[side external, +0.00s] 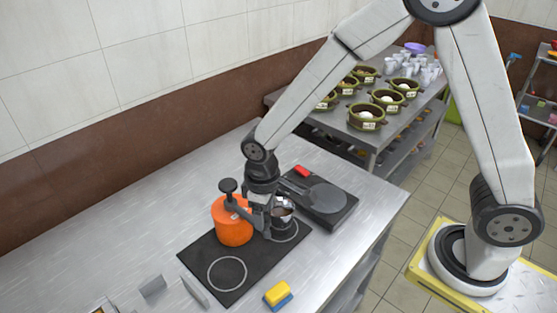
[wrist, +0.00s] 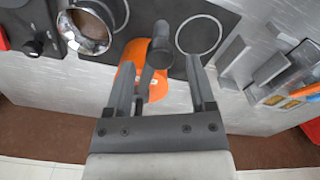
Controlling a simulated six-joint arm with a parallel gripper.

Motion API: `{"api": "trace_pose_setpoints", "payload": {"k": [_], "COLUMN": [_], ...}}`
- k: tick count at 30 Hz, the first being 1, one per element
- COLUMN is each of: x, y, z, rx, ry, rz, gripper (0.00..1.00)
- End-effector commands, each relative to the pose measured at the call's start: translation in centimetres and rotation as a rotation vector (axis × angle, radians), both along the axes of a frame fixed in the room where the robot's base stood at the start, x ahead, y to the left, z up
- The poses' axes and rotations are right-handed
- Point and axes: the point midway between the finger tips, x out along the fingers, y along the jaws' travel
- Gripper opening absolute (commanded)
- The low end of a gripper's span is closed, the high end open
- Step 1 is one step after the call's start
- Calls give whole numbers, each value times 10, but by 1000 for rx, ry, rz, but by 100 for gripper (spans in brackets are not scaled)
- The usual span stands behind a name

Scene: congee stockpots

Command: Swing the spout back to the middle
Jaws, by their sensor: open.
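An orange pot (side external: 232,228) stands on the black cooktop (side external: 203,252); it also shows in the wrist view (wrist: 157,90). A dark grey arm with a round knobbed end (wrist: 160,45), which looks like the spout, crosses over the pot in the wrist view. In the side view its dark upright knob (side external: 228,187) shows above the pot. My gripper (wrist: 160,55) is open, with one finger on each side of this dark arm in the wrist view. I cannot tell whether either finger touches it. In the side view my gripper (side external: 260,215) is low beside the pot and partly hides the arm.
A small metal pot (side external: 284,213) stands close to the right of my gripper. A dark appliance with a round plate (side external: 328,197) lies behind it. A yellow and blue sponge (side external: 277,294) and grey pieces (side external: 153,286) lie at the front. The counter at left is clear.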

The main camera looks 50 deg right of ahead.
Motion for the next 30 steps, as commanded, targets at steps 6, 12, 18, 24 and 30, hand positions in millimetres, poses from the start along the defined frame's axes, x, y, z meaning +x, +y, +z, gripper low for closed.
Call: {"api": "trace_pose_setpoints", "payload": {"k": [6,12,18,24,30], "x": [0,0,0,0,0], "y": [0,0,0,0,0], "z": [13,24,35,46,52], "rx": [0,1,1,1,0], "ry": [-1,-2,-2,-2,0], "rz": [0,0,0,0,0], "gripper": [71,71,71,71,71]}}
